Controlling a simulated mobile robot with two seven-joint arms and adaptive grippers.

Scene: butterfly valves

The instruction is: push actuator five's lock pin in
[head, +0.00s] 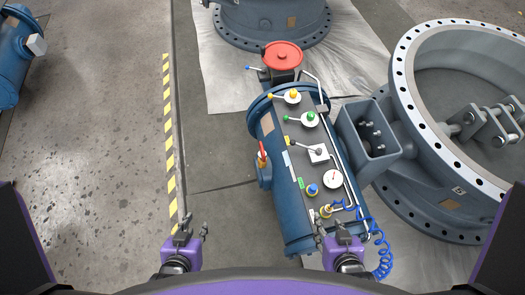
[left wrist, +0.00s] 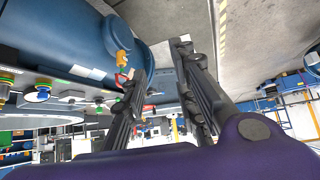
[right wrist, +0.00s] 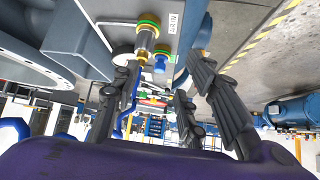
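A blue cylindrical actuator (head: 297,230) with a grey control panel lies in the middle of the head view; no number five is readable on it. On its left side sits a small blue bracket with a red-handled part (head: 262,155), possibly the lock pin. It also shows, red and orange, in the left wrist view (left wrist: 122,78), partly behind a finger. My left gripper (head: 190,231) is open and empty over the floor, left of the actuator and apart from it. My right gripper (head: 335,232) is open and empty by the panel's near end.
The panel carries yellow (head: 293,95) and green (head: 310,118) valve knobs, a white gauge (head: 332,177), a blue knob (head: 312,190) and a brass fitting (head: 326,211). A coiled blue hose (head: 384,250) hangs at right. A large valve ring (head: 404,95) stands right.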

